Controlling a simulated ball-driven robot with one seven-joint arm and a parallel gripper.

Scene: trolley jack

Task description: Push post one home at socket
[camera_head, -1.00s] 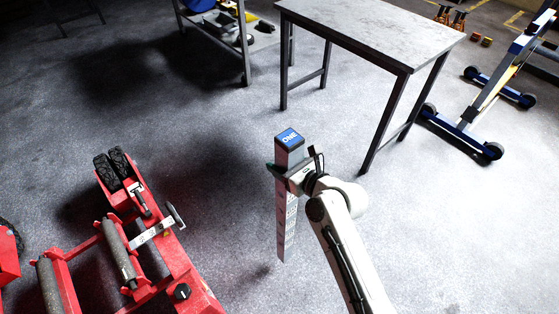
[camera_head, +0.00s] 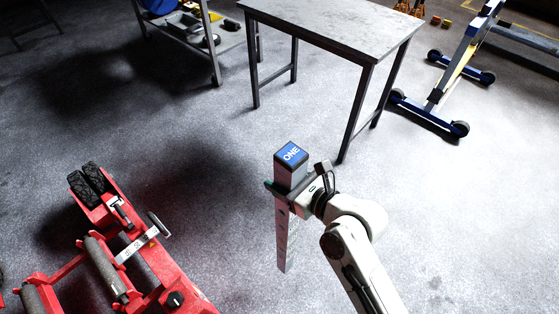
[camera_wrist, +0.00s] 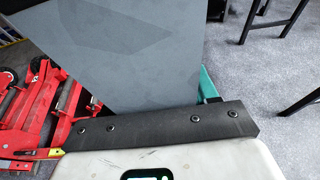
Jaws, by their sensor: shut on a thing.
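Post one (camera_head: 291,157) is a tall grey square post with a blue cap marked ONE and a row of marks down its side. It hangs nearly upright, right of the red machine, its lower end seemingly above the floor. My gripper (camera_head: 284,188) is shut on the post just below its cap. In the wrist view the post (camera_wrist: 125,50) is a broad grey face filling the upper middle, against the dark gripper plate, with a teal finger at its right. I cannot make out the socket for certain.
A red wheeled machine (camera_head: 168,270) with grey rollers and black tyres stands at lower left. A grey-topped table (camera_head: 330,22) stands behind the post. A blue wheeled frame (camera_head: 430,112) is at the right, a shelf unit (camera_head: 213,60) at the back. The floor between is clear.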

